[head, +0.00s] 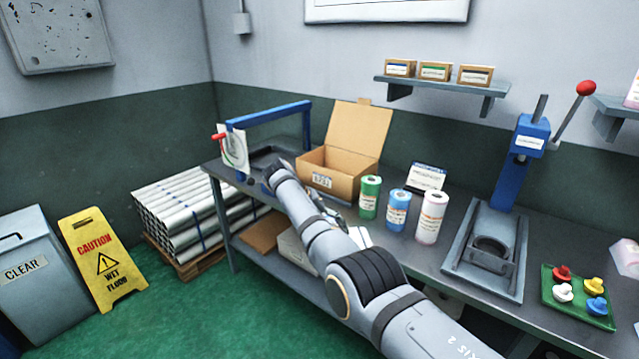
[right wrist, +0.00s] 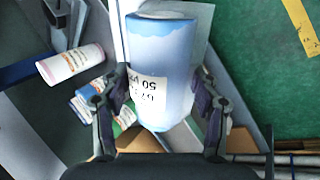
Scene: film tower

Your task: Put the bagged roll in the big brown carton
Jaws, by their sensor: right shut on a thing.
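My right gripper (right wrist: 160,85) is shut on a blue roll (right wrist: 172,45) with a white printed label, seen upside down in the right wrist view. A pale surface shows around the roll; I cannot tell whether it is a bag. In the head view my right arm hides most of the gripper (head: 340,212), near the bench's front edge. The big brown carton (head: 319,184) stands on the bench, lid raised, its visible inside empty. The held roll is apart from it, on the near side. My left gripper is not in view.
A green roll (head: 370,197), a blue roll (head: 397,210) and a pink-white roll (head: 431,218) stand right of the carton. A blue-framed device (head: 268,114) is left of it. A lever press (head: 487,245) and a green tray (head: 547,300) with coloured knobs are further right.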

